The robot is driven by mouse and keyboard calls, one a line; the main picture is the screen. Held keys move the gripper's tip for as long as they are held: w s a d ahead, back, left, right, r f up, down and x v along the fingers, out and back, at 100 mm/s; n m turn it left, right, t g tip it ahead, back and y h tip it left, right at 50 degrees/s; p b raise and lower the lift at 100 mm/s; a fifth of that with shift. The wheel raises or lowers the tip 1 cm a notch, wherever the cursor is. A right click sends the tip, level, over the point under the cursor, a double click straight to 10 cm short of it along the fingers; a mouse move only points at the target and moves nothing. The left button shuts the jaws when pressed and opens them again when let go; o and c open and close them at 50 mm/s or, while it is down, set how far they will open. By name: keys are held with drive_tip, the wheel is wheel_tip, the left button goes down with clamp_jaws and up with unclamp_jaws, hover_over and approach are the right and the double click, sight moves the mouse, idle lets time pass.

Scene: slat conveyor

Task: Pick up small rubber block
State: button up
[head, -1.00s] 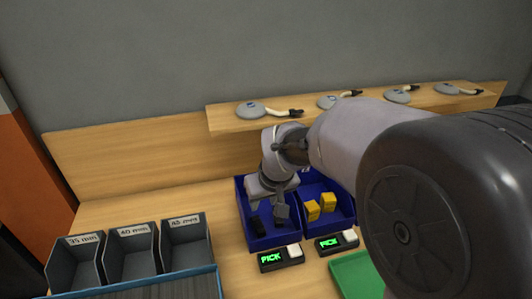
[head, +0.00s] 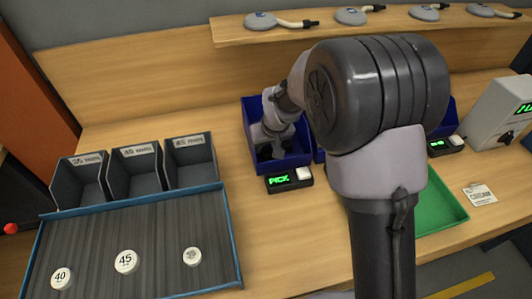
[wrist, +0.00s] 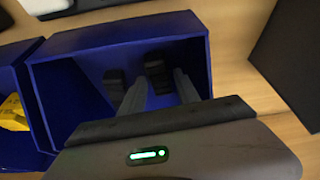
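Two small black ribbed blocks lie in a blue bin. In the wrist view one block (wrist: 157,73) is between the light grey fingers of my gripper (wrist: 160,85), and the other block (wrist: 114,82) is just left of the left finger. The fingers stand apart, and I see no clear grip on the block between them. In the head view my gripper (head: 274,150) reaches down into the blue bin (head: 300,160), and the blocks are hard to make out there.
A second blue bin with yellow blocks (wrist: 12,114) adjoins; my arm mostly hides it in the head view. A PICK display (head: 289,179) stands in front. Grey bins (head: 135,172) and a slat conveyor (head: 150,245) with round discs are left. A green tray (head: 455,215) is right.

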clamp_jaws()
drive_tip(key=shift+r, duration=0.15)
